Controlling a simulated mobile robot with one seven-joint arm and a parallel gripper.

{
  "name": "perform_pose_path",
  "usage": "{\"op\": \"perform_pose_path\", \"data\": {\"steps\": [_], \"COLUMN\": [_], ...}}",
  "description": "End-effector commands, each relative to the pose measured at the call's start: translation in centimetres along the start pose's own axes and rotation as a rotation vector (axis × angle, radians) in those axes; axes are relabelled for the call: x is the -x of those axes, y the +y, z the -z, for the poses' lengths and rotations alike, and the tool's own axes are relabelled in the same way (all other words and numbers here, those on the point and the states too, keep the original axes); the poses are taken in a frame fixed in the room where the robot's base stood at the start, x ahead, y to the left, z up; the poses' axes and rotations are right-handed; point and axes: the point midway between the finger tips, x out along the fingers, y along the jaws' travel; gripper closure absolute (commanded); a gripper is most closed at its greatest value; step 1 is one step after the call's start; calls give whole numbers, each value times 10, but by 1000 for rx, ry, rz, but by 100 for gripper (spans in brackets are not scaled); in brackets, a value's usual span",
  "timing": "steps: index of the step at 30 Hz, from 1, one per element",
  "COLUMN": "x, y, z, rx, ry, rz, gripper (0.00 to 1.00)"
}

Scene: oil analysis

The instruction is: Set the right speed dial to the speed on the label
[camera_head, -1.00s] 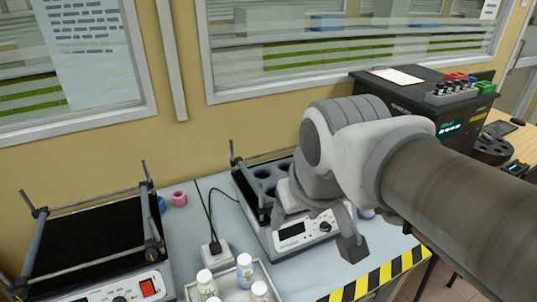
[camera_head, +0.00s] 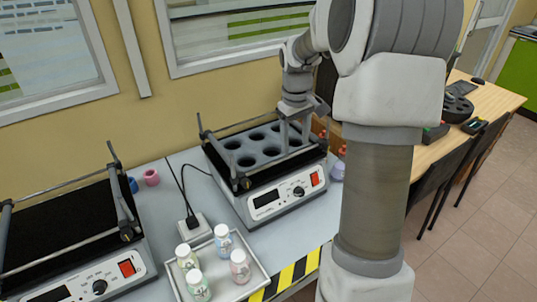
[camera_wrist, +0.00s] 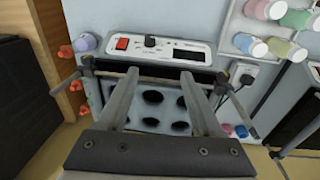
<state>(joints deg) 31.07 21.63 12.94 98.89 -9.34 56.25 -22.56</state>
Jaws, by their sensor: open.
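The right shaker (camera_head: 240,197) has a white front panel with a dark display, a black speed dial (camera_head: 298,191) and a red switch. In the wrist view the dial (camera_wrist: 150,41) shows beyond my fingertips, between the red switch and the display. My gripper (camera_head: 293,136) is above the shaker's rack of round holes, at its right side. In the wrist view my gripper (camera_wrist: 160,74) has its two fingers apart with nothing between them, pointing toward the front panel. The fingers look apart from the dial. I cannot read a speed label or the dial's setting.
A left shaker (camera_head: 130,268) has its own dial and red switch. A tray (camera_head: 218,293) with several capped bottles stands between the shakers, near a power plug (camera_head: 192,226). Metal rails edge the right shaker's rack. A wooden table (camera_head: 505,101) lies to the right.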

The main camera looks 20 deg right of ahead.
Motion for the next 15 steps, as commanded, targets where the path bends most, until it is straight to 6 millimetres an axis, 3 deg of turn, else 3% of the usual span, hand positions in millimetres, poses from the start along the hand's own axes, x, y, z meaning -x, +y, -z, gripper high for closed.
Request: {"op": "perform_pose_path", "data": {"steps": [1, 6, 15], "x": [-16, -49, -74], "y": [11, 34, 41], "z": [2, 7, 8], "rx": [-6, -7, -5], "ry": [-14, -34, -42], "rz": [20, 64, 82], "gripper": [33, 33, 33]}}
